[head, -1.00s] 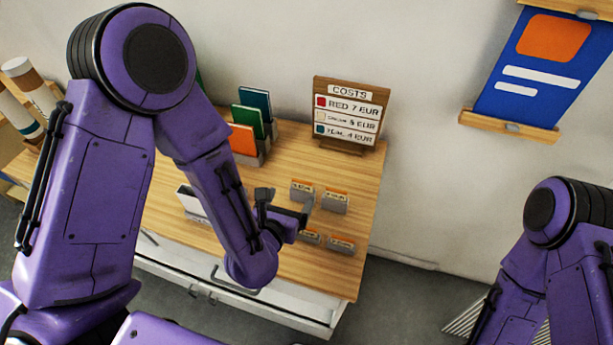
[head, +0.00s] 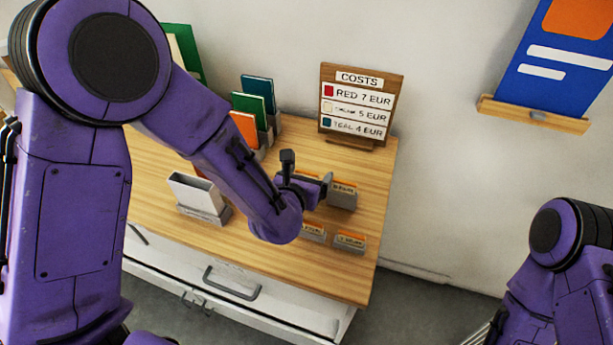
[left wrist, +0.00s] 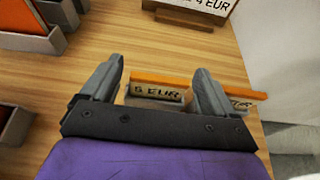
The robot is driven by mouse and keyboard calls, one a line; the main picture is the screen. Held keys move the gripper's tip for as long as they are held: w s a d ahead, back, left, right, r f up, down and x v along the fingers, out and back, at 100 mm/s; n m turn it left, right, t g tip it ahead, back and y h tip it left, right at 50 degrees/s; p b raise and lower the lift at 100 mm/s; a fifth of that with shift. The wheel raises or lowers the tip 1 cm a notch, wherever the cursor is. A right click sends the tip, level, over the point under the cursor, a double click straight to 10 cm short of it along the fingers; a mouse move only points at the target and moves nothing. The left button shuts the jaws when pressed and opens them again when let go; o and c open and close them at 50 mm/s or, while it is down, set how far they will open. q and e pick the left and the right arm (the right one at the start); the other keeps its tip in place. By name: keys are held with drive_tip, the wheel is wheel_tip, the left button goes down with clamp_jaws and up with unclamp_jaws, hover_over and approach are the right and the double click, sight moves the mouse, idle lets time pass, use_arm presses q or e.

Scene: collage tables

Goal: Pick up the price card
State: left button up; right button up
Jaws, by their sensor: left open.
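Several price cards with orange tops stand in small grey holders on the wooden table. One card reading "5 EUR" (left wrist: 157,93) shows between the spread fingers of my left gripper (left wrist: 154,85) in the left wrist view; no contact is visible. A second card (left wrist: 243,104) is partly hidden by the right finger. In the head view my open, empty left gripper (head: 308,172) is at the back row, beside a back-right card (head: 342,192) and hiding its neighbour. Two front cards (head: 312,231) (head: 350,241) stand nearer the table's front. My right gripper is out of view.
A wooden COSTS board (head: 358,105) stands behind the cards, listing red 7, cream 5 and teal 4 EUR. Coloured booklets in holders (head: 249,115) and a white box-like item (head: 197,193) stand to the left. The table top (head: 365,205) is bare at the right edge.

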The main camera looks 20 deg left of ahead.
use_arm(q)
drive_tip(key=shift+s+a, duration=0.1)
drive_tip(key=shift+s, duration=0.05)
drive_tip(key=c, duration=1.1)
drive_tip(key=shift+r, duration=0.1)
